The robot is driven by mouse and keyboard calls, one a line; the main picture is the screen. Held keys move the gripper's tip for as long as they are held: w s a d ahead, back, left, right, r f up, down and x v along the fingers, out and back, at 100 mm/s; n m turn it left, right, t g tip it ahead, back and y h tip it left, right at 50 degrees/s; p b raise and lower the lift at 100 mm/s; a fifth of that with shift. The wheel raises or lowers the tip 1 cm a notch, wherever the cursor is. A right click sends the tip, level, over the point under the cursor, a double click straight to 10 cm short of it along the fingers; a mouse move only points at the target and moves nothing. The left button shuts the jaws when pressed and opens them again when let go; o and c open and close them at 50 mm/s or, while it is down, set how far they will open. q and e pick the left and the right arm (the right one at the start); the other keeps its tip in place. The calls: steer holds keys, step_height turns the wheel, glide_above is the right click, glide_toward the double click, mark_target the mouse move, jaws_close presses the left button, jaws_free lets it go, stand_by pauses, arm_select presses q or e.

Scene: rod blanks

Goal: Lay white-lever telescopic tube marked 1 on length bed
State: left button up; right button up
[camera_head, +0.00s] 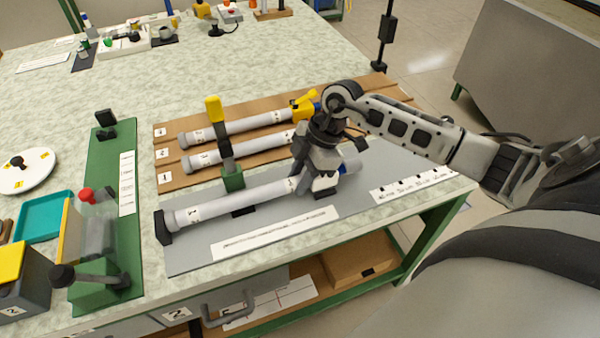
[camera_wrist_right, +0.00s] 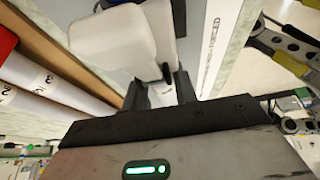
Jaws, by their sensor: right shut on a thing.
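The telescopic tube marked 1 (camera_head: 230,203) lies along the grey length bed (camera_head: 190,258). Its left end is at the black end stop (camera_head: 163,227); I cannot tell whether they touch. My right gripper (camera_head: 322,190) is shut on the tube near its right part, hiding some of it. In the right wrist view a white block-like part, probably the lever (camera_wrist_right: 110,38), stands close before the dark fingers (camera_wrist_right: 160,92). My left gripper is not in view.
A green clamp post with a yellow handle (camera_head: 214,108) stands at the bed's back edge. Tubes marked 2 (camera_head: 215,157) and 3 (camera_head: 235,127) lie on the brown rack (camera_head: 172,178) behind. A green fixture (camera_head: 102,270) stands at the left.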

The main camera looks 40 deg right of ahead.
steer(key=shift+f, duration=0.1)
stand_by(0.4)
steer(key=shift+f, duration=0.4)
steer(key=o, duration=0.9)
steer(key=shift+c, duration=0.2)
steer(key=v, duration=1.6)
steer(key=shift+b, duration=0.3)
steer(key=shift+d+f, duration=0.1)
